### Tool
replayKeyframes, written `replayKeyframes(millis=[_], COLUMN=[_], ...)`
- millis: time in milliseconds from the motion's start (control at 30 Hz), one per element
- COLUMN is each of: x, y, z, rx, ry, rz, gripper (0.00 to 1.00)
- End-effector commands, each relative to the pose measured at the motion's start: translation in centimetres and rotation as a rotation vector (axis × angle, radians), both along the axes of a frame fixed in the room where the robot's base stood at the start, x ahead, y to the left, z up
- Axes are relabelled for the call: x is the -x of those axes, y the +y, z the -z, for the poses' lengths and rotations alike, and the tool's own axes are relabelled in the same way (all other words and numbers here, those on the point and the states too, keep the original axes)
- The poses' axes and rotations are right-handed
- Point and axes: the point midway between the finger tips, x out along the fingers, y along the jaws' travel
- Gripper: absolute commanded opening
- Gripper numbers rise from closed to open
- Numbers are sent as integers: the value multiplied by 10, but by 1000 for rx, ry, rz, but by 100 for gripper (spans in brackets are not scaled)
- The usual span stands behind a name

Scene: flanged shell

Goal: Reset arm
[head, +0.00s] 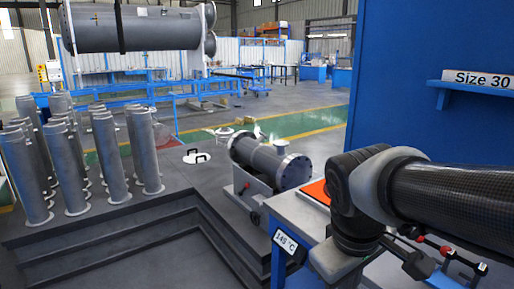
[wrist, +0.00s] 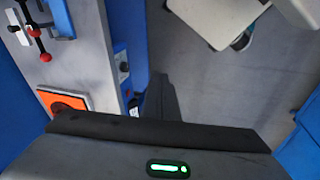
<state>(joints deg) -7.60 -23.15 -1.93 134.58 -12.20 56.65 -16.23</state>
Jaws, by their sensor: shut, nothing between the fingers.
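My arm reaches in from the right of the head view and bends down over the light-topped bench (head: 300,213). My gripper (wrist: 160,82) shows in the wrist view as dark fingers held together beyond a dark body with a green light. It is shut and empty, and it points down past the edge of the bench over the grey floor. In the head view my fingers are hidden or out of the picture.
An orange pad (head: 316,191) and red-knobbed levers (head: 450,253) are on the bench. A flanged shell (head: 272,162) stands beyond it. Several upright grey tubes (head: 110,157) stand at left. A blue panel (head: 430,60) rises behind my arm.

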Motion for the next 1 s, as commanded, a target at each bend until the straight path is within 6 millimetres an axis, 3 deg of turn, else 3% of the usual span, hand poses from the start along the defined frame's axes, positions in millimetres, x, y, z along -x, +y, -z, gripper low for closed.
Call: replayKeyframes(millis=[400,433,767,1000], x=[39,37,37,37], y=[15,16,15,15], z=[-36,-52,-130,-217], rx=[-320,-314,-309,-308], ry=[-303,-294,-289,-288], rz=[435,427,420,418], gripper=[0,0,0,0])
